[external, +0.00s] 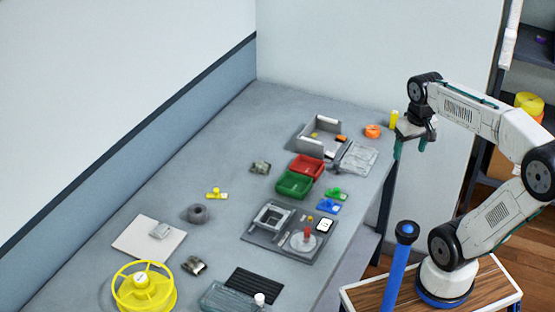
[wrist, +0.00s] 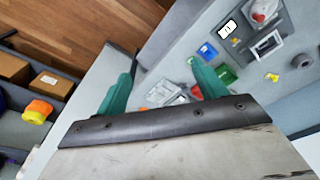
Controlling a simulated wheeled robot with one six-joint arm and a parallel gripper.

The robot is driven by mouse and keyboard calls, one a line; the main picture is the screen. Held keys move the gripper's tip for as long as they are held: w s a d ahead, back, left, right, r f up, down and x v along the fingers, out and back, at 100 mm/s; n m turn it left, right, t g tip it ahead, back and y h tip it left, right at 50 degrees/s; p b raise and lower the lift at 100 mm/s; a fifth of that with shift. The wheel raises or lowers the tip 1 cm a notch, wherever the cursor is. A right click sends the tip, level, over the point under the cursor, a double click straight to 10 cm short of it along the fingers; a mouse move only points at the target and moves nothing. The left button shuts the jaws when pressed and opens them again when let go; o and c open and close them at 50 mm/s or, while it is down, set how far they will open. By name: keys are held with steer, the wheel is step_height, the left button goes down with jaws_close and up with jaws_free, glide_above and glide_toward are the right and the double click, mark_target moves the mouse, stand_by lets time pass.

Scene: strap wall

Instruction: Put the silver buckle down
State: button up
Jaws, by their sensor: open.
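A small silver buckle-like piece (external: 160,230) lies on a pale square board (external: 135,240) at the left of the bench in the external view. Two darker metal pieces, one mid-bench (external: 260,168) and one near the front (external: 195,266), could also be buckles; they are too small to tell. My gripper (external: 410,150) is at the far right end of the bench, above its edge and far from the board. In the wrist view its two green fingers (wrist: 164,75) stand wide apart with nothing between them. I cannot make out the silver piece in the wrist view.
Red (external: 306,167) and green (external: 294,184) bins stand mid-bench, beside a grey open box (external: 306,148) and a clear tray (external: 358,158). A dark fixture plate (external: 250,236) and yellow spool (external: 144,288) are nearer. Bare bench lies along the wall. A shelf holds an orange-yellow roll (wrist: 37,110).

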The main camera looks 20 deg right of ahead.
steer(key=s+d+f+m, duration=0.1)
steer(key=s+d+f, duration=0.2)
steer(key=s+f, duration=0.2)
steer(key=s, duration=0.3)
steer(key=shift+d+f, duration=0.15)
steer(key=shift+f, duration=0.2)
steer(key=shift+c, duration=0.4)
